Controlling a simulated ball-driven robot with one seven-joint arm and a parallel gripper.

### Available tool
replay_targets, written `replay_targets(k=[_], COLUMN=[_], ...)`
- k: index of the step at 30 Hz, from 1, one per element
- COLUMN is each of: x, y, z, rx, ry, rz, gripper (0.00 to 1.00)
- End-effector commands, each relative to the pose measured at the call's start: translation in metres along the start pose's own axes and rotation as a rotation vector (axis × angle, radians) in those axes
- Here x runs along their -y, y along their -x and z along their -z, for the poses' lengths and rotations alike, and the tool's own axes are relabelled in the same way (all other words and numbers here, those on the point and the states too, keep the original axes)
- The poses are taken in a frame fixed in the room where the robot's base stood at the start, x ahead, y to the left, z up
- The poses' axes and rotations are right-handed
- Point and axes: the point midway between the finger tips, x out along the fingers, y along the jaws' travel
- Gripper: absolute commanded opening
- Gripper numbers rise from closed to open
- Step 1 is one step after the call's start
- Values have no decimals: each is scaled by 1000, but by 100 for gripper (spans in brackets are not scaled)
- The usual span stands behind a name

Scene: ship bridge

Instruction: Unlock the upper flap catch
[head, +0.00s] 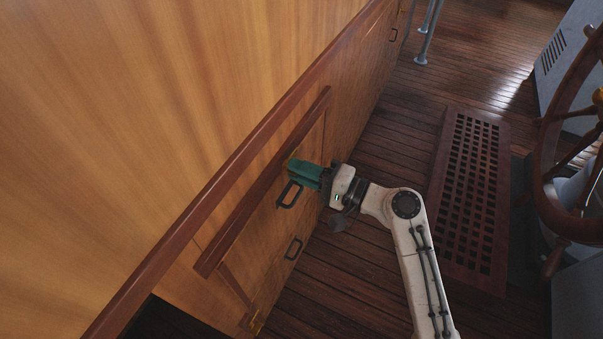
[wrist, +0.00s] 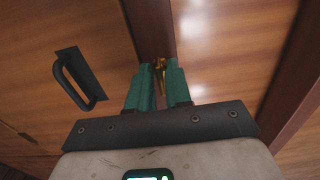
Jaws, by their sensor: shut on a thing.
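The upper flap catch is a small brass piece on the wooden cabinet front. In the wrist view the catch (wrist: 160,72) stands between my green fingers. In the head view only a bit of brass (head: 292,157) shows past the fingertips. My gripper (head: 293,168) reaches in from the right and is shut on the catch; it also shows in the wrist view (wrist: 162,78). The fingers hide most of the catch, so I cannot tell how far it is turned. A black flap handle (head: 289,195) is just below my gripper, and to its left in the wrist view (wrist: 78,80).
A long wooden rail (head: 262,185) runs along the cabinet close to my gripper. A second black handle (head: 294,248) and another brass fitting (head: 256,326) are lower down. A floor grating (head: 470,195) and a ship's wheel (head: 560,170) are on the right. Bare planks lie between.

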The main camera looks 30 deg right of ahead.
Motion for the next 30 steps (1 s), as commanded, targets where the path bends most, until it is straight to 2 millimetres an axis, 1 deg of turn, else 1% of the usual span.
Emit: replay_targets(k=[1,17,18,21,27,30], x=[-3,-2,-2,-2,-1,-1], y=[0,0,0,0,0,4], z=[-1,-1,-1,-1,0,0], rx=[2,2,2,2,1,0], ry=[7,26,26,26,26,26], rz=[-3,-4,-4,-4,-2,-2], gripper=[0,0,23,32,32,32])
